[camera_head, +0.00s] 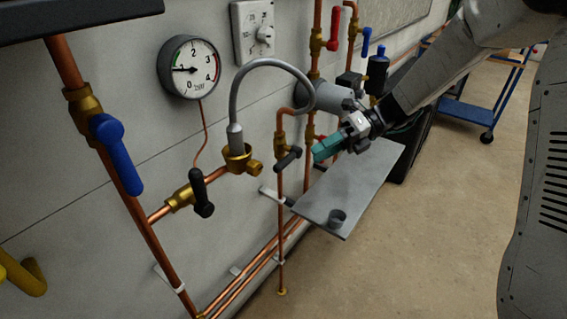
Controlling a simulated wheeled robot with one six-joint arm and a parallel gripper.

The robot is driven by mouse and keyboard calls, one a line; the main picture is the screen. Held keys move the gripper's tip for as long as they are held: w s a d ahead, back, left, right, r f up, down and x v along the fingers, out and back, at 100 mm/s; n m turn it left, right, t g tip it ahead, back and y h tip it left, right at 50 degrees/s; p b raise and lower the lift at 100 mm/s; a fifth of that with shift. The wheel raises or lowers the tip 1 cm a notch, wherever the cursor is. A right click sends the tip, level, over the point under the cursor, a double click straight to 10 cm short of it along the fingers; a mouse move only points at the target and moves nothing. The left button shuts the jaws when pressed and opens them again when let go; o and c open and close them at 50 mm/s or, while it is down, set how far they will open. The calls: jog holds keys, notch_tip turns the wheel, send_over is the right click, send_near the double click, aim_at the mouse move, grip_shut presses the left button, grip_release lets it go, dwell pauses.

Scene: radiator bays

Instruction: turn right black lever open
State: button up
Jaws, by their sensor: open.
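The right black lever (289,158) sits on a brass valve on a thin vertical copper pipe, below the silver curved hose's end. It slants from lower left to upper right. My gripper (318,151) has teal fingers and is just to the right of this lever, pointing left toward it. The fingers are open with nothing visible between them, and a small gap seems to lie between them and the lever. A second black lever (202,193) hangs downward on the left brass valve, well away from my gripper.
A blue lever (117,152) and a pressure gauge (189,67) are at the left. Red lever (334,27) and other pipes stand behind. A blue cart (490,100) is on the open floor at right.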

aim_at(290, 162)
jog(key=w+f+m+y, duration=0.1)
jog(key=w+f+m, duration=0.1)
jog(key=m, duration=0.1)
jog(key=w+a+f+m+t+y, duration=0.1)
jog(key=w+f+m, duration=0.2)
jog(key=w+a+f+m+y, duration=0.1)
jog(key=w+f+m, duration=0.2)
jog(key=shift+a+t, duration=0.15)
jog(key=shift+t, duration=0.25)
jog(key=x, duration=0.7)
jog(key=shift+c, duration=0.3)
grip_shut()
